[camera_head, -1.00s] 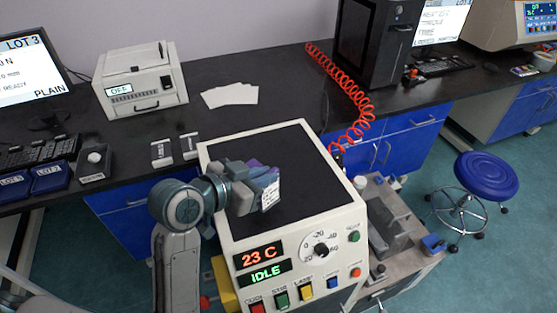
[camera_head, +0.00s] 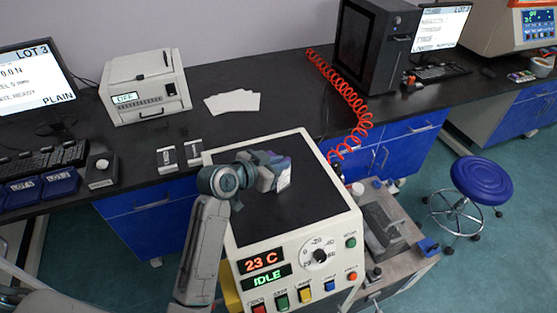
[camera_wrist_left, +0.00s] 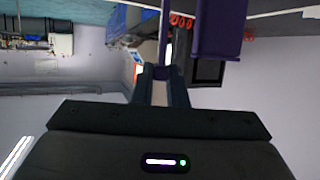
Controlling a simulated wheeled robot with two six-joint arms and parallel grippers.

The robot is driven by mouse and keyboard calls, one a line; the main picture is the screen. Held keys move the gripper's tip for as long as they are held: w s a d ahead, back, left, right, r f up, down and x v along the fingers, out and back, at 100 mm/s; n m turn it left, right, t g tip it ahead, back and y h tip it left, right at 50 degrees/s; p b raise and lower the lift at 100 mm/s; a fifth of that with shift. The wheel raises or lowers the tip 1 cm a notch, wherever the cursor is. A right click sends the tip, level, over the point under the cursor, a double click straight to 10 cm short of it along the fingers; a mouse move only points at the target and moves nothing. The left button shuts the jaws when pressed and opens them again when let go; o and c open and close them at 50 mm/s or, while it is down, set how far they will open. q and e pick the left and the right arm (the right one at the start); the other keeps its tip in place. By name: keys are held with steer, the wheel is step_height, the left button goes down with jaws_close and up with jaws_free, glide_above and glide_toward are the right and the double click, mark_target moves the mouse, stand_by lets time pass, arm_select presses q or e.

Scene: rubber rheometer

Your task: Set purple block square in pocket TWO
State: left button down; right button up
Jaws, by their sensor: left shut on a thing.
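My left gripper (camera_head: 270,171) is over the dark top of the cream instrument, its arm coming up from the lower left. It is shut on the purple block (camera_wrist_left: 220,30), which shows large and dark purple in the left wrist view, beyond the fingers. In the head view the gripper covers most of the block, and a pale, label-like face shows at its right end. I cannot tell how high it is held. No pocket marked TWO can be made out. My right gripper is not in view.
The cream instrument (camera_head: 335,222) reads 23 C and IDLE. A metal fixture (camera_head: 385,225) stands to its right. Blue LOT trays (camera_head: 60,182) and a white printer-like box (camera_head: 145,90) are on the black bench. A red coiled hose (camera_head: 345,95) hangs near the black cabinet.

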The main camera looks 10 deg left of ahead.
arm_select(q)
steer(key=shift+w, duration=0.1)
steer(key=shift+f, duration=0.3)
steer(key=c, duration=1.5)
jaws_free()
steer(key=shift+r, duration=0.1)
steer(key=shift+o, duration=0.2)
steer(key=shift+r, duration=0.1)
